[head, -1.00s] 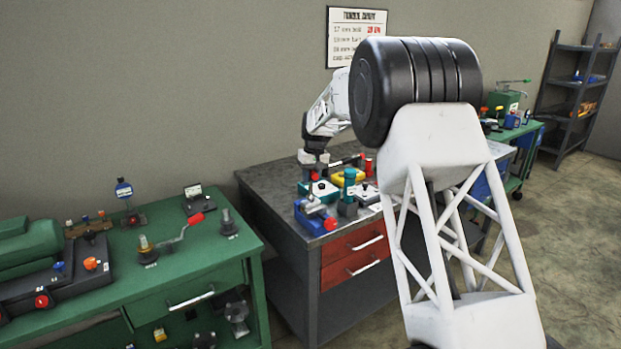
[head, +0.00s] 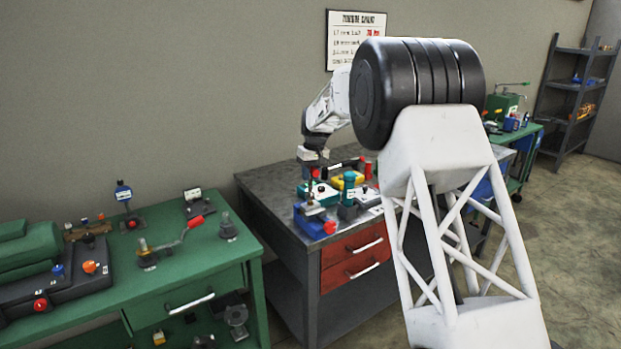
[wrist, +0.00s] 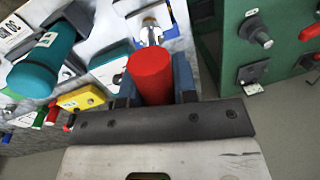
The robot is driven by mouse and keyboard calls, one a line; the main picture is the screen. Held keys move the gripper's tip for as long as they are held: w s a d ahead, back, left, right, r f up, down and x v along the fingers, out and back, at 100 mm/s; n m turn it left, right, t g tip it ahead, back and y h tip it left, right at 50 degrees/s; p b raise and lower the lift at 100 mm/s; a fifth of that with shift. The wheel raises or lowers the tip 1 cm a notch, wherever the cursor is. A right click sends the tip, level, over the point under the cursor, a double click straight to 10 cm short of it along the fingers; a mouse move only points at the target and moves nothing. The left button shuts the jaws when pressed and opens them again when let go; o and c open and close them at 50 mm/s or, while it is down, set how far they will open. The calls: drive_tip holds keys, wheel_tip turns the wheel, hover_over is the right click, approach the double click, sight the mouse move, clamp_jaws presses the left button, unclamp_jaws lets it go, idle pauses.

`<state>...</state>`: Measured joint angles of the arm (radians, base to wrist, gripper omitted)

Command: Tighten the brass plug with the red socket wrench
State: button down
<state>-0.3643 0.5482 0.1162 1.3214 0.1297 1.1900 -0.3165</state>
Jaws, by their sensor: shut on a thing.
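My gripper (wrist: 155,92) is shut on the red handle (wrist: 152,72) of what looks like the red socket wrench. In the wrist view the red cylinder fills the space between the fingers. A shiny silver fitting (wrist: 150,32) lies just beyond its end; I cannot tell if the two touch. In the head view the red handle (head: 315,173) hangs below my wrist, with a thin shaft below it over the blue vise-like block (head: 315,224). The brass plug is not clearly visible; the shaft or the handle may hide it.

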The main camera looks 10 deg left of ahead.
drive_tip(key=shift+r, duration=1.4)
drive_tip(key=d+f+m, duration=0.4)
drive_tip(key=d+f, duration=1)
drive_tip(key=d, duration=0.3)
drive_tip(key=s+d+f+m, duration=0.1)
drive_tip(key=s+d+f, duration=0.4)
drive_tip(key=f, duration=0.7)
drive_tip(key=s+d+f+m, duration=0.1)
drive_tip(key=s+d+f, duration=0.5)
drive_tip(key=d+f, duration=0.3)
drive_tip(key=s+d+f+m, duration=0.1)
drive_tip(key=s+d+f, duration=0.4)
drive_tip(key=f, duration=1.1)
drive_tip(key=shift+s+d+f+t, duration=0.15)
drive_tip(key=shift+d+f+t, duration=0.2)
drive_tip(key=shift+d, duration=0.6)
drive_tip(key=shift+r, duration=0.1)
